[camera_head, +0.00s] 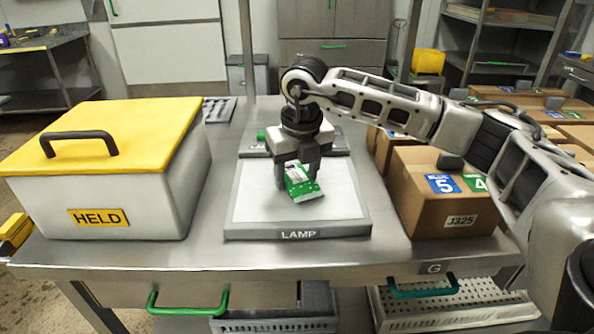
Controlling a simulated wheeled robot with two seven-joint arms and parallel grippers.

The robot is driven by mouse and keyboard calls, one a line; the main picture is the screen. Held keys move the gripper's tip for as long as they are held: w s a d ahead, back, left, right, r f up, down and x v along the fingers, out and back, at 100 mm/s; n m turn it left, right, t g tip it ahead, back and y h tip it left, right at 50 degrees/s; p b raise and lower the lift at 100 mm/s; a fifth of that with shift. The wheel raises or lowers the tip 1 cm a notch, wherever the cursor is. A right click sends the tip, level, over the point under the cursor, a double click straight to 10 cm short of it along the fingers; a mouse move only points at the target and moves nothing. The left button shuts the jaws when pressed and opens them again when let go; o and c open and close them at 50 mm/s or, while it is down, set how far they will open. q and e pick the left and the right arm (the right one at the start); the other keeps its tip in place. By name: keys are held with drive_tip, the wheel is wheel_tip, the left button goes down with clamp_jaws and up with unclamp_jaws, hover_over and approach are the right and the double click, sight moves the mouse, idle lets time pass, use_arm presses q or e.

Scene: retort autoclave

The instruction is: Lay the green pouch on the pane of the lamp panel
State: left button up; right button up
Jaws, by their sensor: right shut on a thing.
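The green pouch (303,187), green with a white label, is held in my right gripper (297,172), which points down and is shut on it. The pouch hangs tilted over the pane (257,205) of the lamp panel; I cannot tell whether its lower edge touches the pane. The lamp panel (297,234) is a grey frame marked LAMP around a pale flat pane, lying on the steel table. The gripper hides part of the pane's far side. My left gripper is not in view.
A white box with a yellow lid (110,130), marked HELD, stands left of the panel. A cardboard box (436,197) with blue and green labels stands right of it. A dark plate with a green part (262,136) lies behind. The table's front strip is clear.

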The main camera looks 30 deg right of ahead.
sight(301, 181)
drive_tip(key=shift+f, duration=0.2)
drive_tip(key=o, duration=0.8)
drive_tip(key=shift+o, duration=1.1)
drive_tip(key=shift+r, duration=0.15)
drive_tip(key=shift+r, duration=0.25)
wheel_tip(301, 181, up, 12)
drive_tip(key=s, duration=0.1)
drive_tip(key=shift+s+a+f, duration=0.15)
drive_tip(key=shift+s+f, duration=0.05)
drive_tip(key=shift+s, duration=0.2)
